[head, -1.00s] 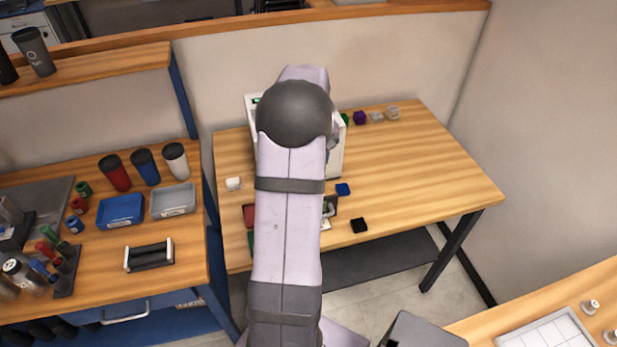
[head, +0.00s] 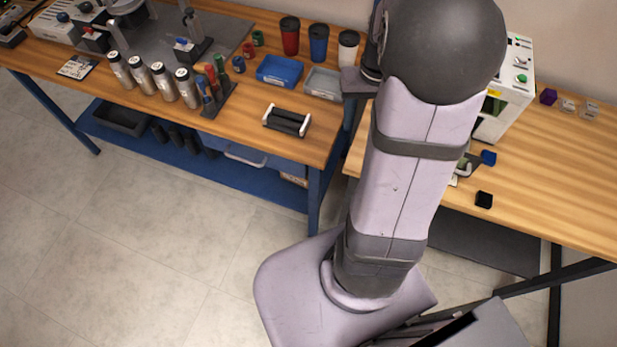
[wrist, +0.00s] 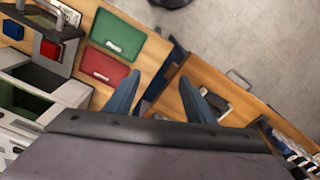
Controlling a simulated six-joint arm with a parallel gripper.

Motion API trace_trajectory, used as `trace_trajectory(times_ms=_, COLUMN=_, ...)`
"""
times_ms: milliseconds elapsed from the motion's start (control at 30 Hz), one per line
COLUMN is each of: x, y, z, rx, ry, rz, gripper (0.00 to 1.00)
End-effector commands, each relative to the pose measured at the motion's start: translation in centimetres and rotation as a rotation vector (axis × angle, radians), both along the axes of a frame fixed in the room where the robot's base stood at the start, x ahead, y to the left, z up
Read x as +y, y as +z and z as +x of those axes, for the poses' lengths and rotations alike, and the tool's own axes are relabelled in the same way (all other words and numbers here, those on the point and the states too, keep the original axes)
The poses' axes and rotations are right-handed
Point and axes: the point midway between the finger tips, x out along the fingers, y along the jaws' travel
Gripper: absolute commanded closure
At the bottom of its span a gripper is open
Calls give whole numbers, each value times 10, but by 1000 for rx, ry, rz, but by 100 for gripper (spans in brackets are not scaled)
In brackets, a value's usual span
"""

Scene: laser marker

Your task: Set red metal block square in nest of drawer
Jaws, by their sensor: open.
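The red metal block (wrist: 50,48) shows at the upper left of the wrist view, on the dark drawer (wrist: 63,66) pulled out of the white laser marker (wrist: 20,115). Whether it lies square in the nest is too small to tell. My gripper (wrist: 160,80) is open and empty, well to the right of the block, with its fingers over the table edge and the gap beside it. In the head view my arm hides most of the marker (head: 507,95) and the drawer; the gripper is hidden there.
Green (wrist: 118,33) and red (wrist: 103,70) trays lie between gripper and drawer. A blue block (wrist: 13,29) is beyond the drawer. A black block (head: 484,200) lies near the table's front edge. The left bench holds cups, bins and a black rack (head: 287,121).

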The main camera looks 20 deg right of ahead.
Motion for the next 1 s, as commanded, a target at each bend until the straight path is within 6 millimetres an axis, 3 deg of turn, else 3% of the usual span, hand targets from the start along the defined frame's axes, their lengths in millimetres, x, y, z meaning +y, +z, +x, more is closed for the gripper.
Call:
trace_trajectory(times_ms=33, x=36, y=-1, z=-3, rx=7, ry=65, rz=2, gripper=51)
trace_trajectory(times_ms=100, x=75, y=-5, z=-13, rx=18, ry=135, rz=4, gripper=51)
trace_trajectory(times_ms=200, x=120, y=-10, z=-33, rx=31, ry=223, rz=5, gripper=51)
trace_trajectory(times_ms=333, x=158, y=-17, z=-59, rx=46, ry=311, rz=3, gripper=51)
trace_trajectory(times_ms=533, x=181, y=-24, z=-83, rx=57, ry=377, rz=2, gripper=51)
trace_trajectory(times_ms=1000, x=184, y=-26, z=-86, rx=60, ry=382, rz=2, gripper=51)
